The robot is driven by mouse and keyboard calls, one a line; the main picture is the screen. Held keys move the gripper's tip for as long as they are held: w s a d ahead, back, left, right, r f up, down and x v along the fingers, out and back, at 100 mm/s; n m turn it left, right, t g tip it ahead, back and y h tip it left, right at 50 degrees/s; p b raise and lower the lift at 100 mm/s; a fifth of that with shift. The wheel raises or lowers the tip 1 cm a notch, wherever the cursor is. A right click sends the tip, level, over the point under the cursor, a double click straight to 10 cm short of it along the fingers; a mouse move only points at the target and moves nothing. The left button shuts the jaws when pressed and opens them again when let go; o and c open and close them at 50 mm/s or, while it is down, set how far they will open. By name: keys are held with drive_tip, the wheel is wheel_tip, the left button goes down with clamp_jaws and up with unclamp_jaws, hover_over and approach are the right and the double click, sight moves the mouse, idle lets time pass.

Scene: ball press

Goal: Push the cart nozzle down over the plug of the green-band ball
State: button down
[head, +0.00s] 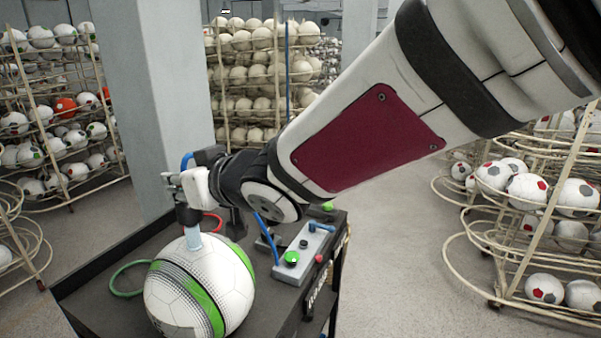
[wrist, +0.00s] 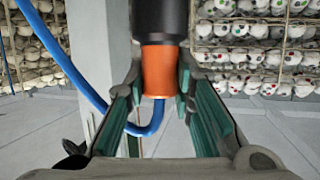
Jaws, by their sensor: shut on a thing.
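The green-band ball (head: 206,301), white with green and dotted black bands, sits on the dark cart top. My gripper (head: 186,192) is above its top and shut on the nozzle (head: 187,215), a dark cylinder pointing down. In the wrist view the nozzle (wrist: 160,72) shows black with an orange collar, between the teal finger pads. A pale blue upright piece (head: 193,238) spans from the nozzle's lower end to the ball's top. It looks like the plug; I cannot tell how far the nozzle is around it.
A grey control box (head: 303,255) with a green button stands on the cart (head: 95,290), right of the ball. A blue hose (wrist: 75,72) runs by the gripper. A green ring (head: 127,279) lies left of the ball.

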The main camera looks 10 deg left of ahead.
drive_tip(key=shift+a+f+b, duration=0.15)
drive_tip(key=shift+f+b, duration=1.15)
drive_tip(key=shift+f, duration=0.85)
idle(0.4)
drive_tip(key=c, duration=1.3)
unclamp_jaws()
drive_tip(key=v, duration=1.2)
